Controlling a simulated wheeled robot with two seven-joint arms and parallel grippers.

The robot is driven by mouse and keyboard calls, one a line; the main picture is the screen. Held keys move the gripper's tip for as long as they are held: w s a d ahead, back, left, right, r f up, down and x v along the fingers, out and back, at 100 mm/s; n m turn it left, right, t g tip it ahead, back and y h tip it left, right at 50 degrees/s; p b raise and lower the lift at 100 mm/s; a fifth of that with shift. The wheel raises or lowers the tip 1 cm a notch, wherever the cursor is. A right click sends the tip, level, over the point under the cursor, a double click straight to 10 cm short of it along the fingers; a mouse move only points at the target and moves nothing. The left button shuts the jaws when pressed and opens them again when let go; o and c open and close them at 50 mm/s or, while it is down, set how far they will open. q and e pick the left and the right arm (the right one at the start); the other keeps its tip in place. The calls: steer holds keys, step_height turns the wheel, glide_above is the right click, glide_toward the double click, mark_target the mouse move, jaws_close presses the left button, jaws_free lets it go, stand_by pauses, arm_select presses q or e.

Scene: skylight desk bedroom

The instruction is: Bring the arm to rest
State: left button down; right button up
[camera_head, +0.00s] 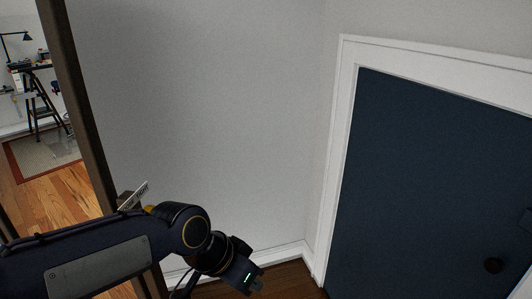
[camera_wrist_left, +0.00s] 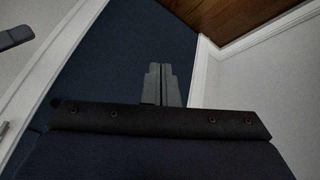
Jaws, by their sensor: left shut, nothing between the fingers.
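My left arm comes in from the lower left in the head view, with its gripper (camera_head: 254,286) at the bottom, in front of the wall corner and low over the dark wood floor. In the left wrist view the two fingers of the left gripper (camera_wrist_left: 161,72) are together, with nothing held between them. Behind them are a dark blue door and its white frame. My right gripper is in neither view.
A grey wall (camera_head: 200,100) fills the middle. At the left, past a brown post (camera_head: 75,90), are a rug (camera_head: 45,155) and a desk.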

arm_select(q)
steer(key=s+a+f+n+t+y, duration=0.1)
steer(key=s+a+f+n+t, duration=0.1)
steer(key=s+a+n, duration=0.45)
steer(key=s+a+f+n+t+y, duration=0.1)
steer(key=s+a+f+n, duration=0.2)
steer(key=s+a, duration=0.6)
step_height(320, 180, up, 13)
steer(key=w+a+p, duration=0.1)
steer(key=a+p, duration=0.1)
steer(key=p, duration=1)
steer(key=shift+w+a+f, duration=0.2)
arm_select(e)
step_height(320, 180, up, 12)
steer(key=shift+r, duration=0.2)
